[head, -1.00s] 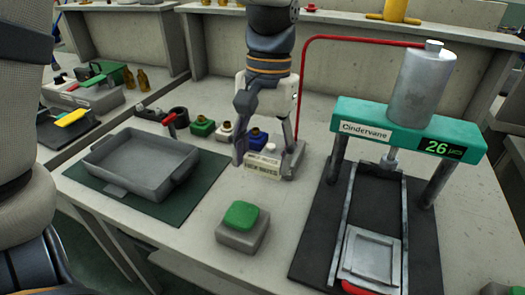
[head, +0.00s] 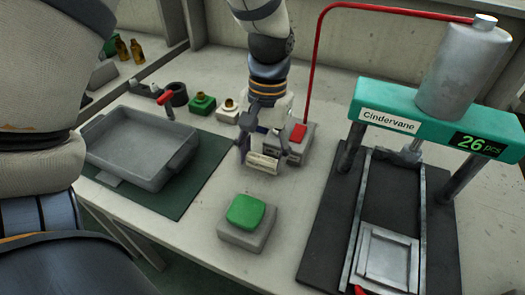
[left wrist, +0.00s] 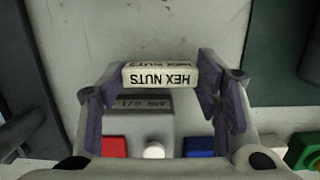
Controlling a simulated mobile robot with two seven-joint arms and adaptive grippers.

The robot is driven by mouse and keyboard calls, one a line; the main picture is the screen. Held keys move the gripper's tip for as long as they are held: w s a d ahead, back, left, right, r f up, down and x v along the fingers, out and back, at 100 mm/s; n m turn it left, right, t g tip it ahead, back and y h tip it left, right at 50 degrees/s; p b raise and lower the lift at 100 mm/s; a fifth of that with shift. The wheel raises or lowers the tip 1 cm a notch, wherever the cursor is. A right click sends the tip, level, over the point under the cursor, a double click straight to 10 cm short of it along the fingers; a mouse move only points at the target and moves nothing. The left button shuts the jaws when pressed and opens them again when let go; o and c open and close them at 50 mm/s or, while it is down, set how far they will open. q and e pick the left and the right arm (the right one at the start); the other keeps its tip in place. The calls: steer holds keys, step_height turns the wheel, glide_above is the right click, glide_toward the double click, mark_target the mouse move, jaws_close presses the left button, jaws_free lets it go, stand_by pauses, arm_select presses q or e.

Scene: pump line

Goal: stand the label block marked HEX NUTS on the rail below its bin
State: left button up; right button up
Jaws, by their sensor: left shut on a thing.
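The cream label block marked HEX NUTS (left wrist: 160,77) is between the fingers of my left gripper (left wrist: 160,90), which is shut on its two ends. Its lettering is upside down in the left wrist view. In the head view the block (head: 262,163) shows at the tips of my left gripper (head: 263,157), over the bench between the green button and the grey box. I cannot tell whether it touches the bench. I cannot make out the rail or the HEX NUTS bin. My right gripper is out of view.
A grey box (left wrist: 152,126) with a label stands close by; red, white and blue parts show near it. A green button (head: 247,211) is in front. A grey tray (head: 140,147) lies left on a green mat. A Cindervane press (head: 388,118) stands right. Green and white fittings are behind.

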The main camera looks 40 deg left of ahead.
arm_select(q)
steer(key=o, duration=0.9)
steer(key=shift+o, duration=0.2)
